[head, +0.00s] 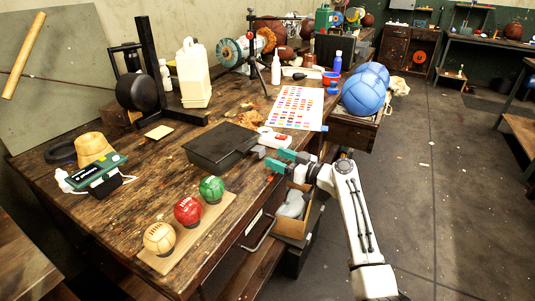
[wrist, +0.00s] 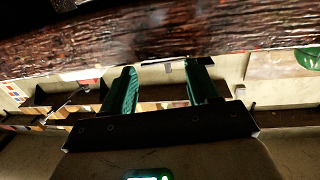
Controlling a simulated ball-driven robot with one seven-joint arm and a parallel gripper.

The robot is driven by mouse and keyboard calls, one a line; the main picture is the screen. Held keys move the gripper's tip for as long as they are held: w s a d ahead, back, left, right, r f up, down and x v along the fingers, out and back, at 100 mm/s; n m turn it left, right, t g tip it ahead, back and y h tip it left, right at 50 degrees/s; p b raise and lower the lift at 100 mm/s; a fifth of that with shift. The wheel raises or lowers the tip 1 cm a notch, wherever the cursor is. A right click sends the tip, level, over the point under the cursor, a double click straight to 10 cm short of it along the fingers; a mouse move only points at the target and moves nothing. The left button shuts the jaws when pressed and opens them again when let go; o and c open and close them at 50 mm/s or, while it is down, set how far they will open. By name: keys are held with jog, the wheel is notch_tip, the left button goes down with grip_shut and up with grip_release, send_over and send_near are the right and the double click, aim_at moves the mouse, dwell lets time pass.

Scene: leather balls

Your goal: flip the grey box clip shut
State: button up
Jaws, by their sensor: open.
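The dark grey box (head: 215,146) lies flat near the table's right edge, its lid looking down. A small lighter grey piece, apparently the clip (head: 258,152), sticks out at its right side; its exact angle is too small to tell. My gripper (head: 278,161) is just right of this piece, with its green fingers pointing left toward it and a small gap between. In the wrist view my gripper (wrist: 160,88) has its two fingers spread with nothing between them. The box and clip cannot be made out in the wrist view.
The wooden table edge (wrist: 150,35) crosses close above my fingers in the wrist view. Red (head: 188,210), green (head: 211,189) and tan (head: 159,238) balls sit on a board at the front. A white-and-red item (head: 274,139) lies behind my gripper.

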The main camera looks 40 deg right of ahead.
aim_at(262, 152)
jog(key=shift+x, duration=2.05)
jog(key=shift+a, duration=0.1)
jog(key=c, duration=0.9)
